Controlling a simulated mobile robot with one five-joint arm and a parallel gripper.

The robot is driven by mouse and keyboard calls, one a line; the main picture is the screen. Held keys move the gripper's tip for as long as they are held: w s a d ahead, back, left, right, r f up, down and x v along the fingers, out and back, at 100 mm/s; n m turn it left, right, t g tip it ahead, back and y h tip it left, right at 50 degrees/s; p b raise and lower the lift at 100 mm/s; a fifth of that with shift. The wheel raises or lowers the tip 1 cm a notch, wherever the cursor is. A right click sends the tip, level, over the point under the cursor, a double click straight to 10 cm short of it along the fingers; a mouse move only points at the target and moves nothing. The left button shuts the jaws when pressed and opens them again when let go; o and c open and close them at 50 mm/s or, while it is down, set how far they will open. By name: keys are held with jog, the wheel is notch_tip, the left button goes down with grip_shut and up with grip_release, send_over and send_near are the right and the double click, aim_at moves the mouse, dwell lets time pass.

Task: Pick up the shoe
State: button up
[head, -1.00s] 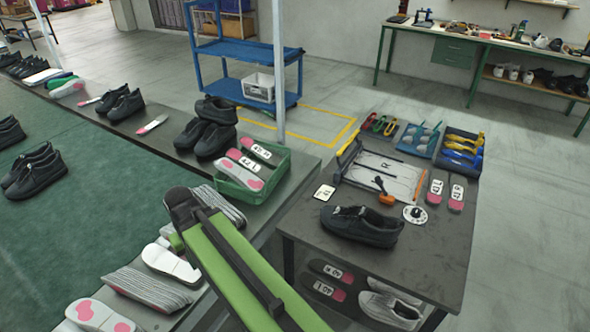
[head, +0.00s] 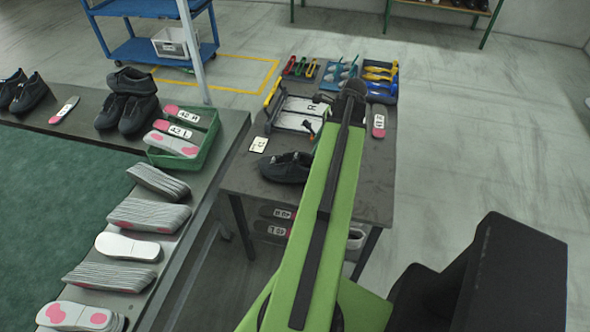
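A black shoe (head: 283,168) lies on the dark work table (head: 238,181), near its front left edge. My green arm crosses in front of it and hides its right part. The arm reaches up over the table and ends in a dark joint near the tool trays. My gripper cannot be made out; no fingers show in this view.
The crate holds labelled insoles (head: 172,143). Stacked soles (head: 148,215) line the bench edge. On the table are a clamp board (head: 297,113), a white card (head: 259,144), and trays of tools (head: 338,72). A post (head: 190,50) stands between bench and blue cart (head: 150,50).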

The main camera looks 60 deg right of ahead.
jog(key=b, duration=1.2)
send_near(295, 180)
jog(key=shift+w+d+f, duration=0.2)
jog(key=shift+w+f, duration=0.1)
jog(key=shift+f, duration=0.15)
jog(key=shift+w, duration=0.1)
jog(key=b+x, duration=0.2)
jog(key=x, duration=0.1)
jog(key=b+x, duration=0.1)
jog(key=b, duration=0.1)
jog(key=shift+s+a+f, duration=0.1)
jog(key=shift+s+f, duration=0.2)
jog(key=shift+f, duration=0.1)
jog(key=shift+w+a+f+b, duration=0.1)
jog(key=shift+w+f+b, duration=0.05)
jog(key=shift+f+b, duration=0.2)
jog(key=shift+r, duration=0.25)
jog(key=shift+c, duration=0.4)
grip_shut()
